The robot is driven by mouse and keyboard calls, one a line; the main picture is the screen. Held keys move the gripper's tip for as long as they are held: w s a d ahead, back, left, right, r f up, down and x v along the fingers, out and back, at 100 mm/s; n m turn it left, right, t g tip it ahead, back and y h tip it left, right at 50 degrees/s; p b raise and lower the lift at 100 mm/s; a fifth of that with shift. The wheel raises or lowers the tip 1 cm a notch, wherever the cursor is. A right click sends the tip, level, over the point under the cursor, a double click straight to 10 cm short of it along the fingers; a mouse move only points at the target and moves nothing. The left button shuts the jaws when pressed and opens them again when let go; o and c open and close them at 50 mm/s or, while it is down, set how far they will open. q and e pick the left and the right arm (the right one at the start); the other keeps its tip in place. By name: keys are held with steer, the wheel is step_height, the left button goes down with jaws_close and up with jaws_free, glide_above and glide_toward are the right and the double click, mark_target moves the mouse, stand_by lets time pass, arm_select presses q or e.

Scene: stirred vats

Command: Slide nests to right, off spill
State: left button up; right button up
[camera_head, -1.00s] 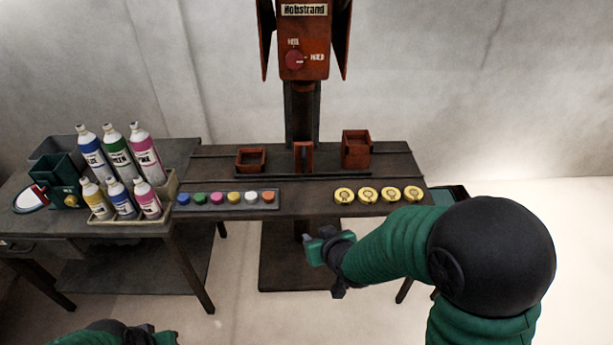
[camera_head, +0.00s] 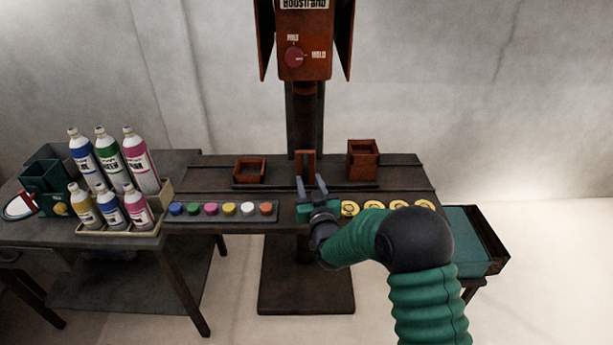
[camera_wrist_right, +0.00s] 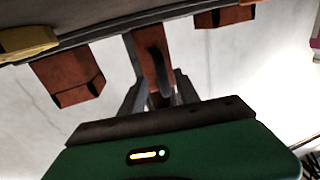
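Three rust-red pieces, seemingly the nests, sit on a dark rail (camera_head: 335,187) at the press: a shallow open box (camera_head: 249,171) at left, a narrow upright piece (camera_head: 305,158) in the middle, a taller box (camera_head: 363,160) at right. My right gripper (camera_head: 311,186) is open and empty, its fingers pointing toward the middle piece from the front. In the right wrist view the middle piece (camera_wrist_right: 152,58) appears between the open fingers (camera_wrist_right: 158,98); contact cannot be told. The taller box (camera_wrist_right: 67,78) shows at left there. I cannot make out a spill. My left gripper is not in view.
The red press head (camera_head: 305,50) hangs above the middle piece. Colored caps (camera_head: 227,209) line the front edge at left and yellow discs (camera_head: 400,206) at right, partly behind my arm. Bottles (camera_head: 110,180) stand on the left table. A teal tray (camera_head: 470,235) is at right.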

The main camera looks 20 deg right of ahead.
mark_target(306, 177)
steer(key=w, duration=0.3)
steer(key=shift+d, duration=0.15)
steer(key=shift+w+a, duration=0.25)
steer(key=shift+w, duration=0.25)
steer(key=shift+d, duration=0.1)
jaws_close()
stand_by(0.7)
